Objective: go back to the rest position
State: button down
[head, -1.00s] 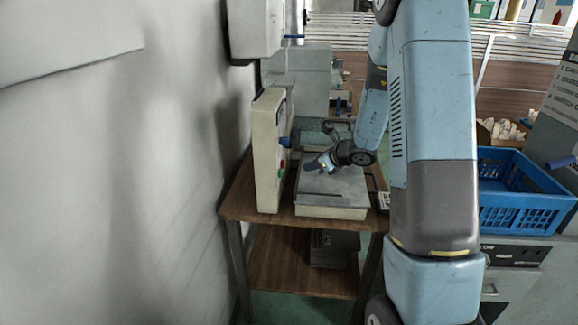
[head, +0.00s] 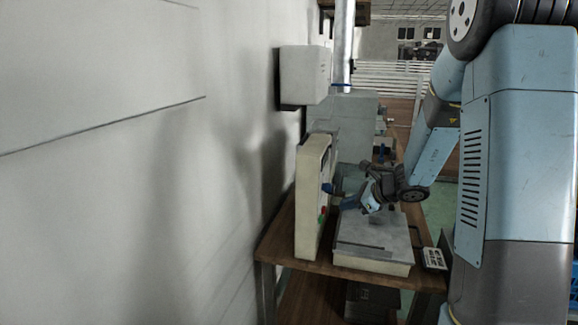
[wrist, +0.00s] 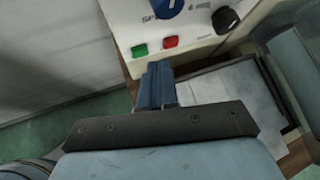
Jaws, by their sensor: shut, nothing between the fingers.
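My gripper (head: 370,198) is in the middle right of the head view, above the flat grey-topped tray panel (head: 372,238) on the wooden table. In the wrist view my gripper (wrist: 156,72) shows as blue fingers held together with nothing between them. Its fingertips lie just in front of the lower part of the upright cream control panel (head: 310,195) in that picture. The control panel (wrist: 190,25) carries a green button (wrist: 140,50), a red button (wrist: 170,42), a blue knob (wrist: 166,8) and a black knob (wrist: 226,20). I cannot tell whether the fingers touch it.
A pale wall (head: 120,190) fills the left side. A cream box (head: 304,73) hangs on it above the control panel. A small labelled card (head: 434,258) lies at the table's right edge (head: 285,245). A grey cabinet (head: 342,120) stands behind.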

jog(key=s+a+r+n+g+h, duration=0.1)
jog(key=s+a+r+n+g, duration=0.1)
jog(key=s+r+n, duration=0.5)
jog(key=s+a+r+n+g+h, duration=0.1)
jog(key=s+a+r+n, duration=0.1)
jog(key=s+r+n, duration=0.6)
jog(key=s+d+r+n+h, duration=0.1)
jog(key=s+d+n+h, duration=0.2)
jog(key=s, duration=0.5)
jog(key=s+d+r+n+t+h, duration=0.1)
jog(key=s+d+n+h, duration=0.2)
jog(key=s, duration=0.6)
jog(key=shift+d+r+n+t, duration=0.3)
jog(key=shift+d+n, duration=0.25)
jog(key=shift+n, duration=0.45)
jog(key=c, duration=1.8)
grip_release()
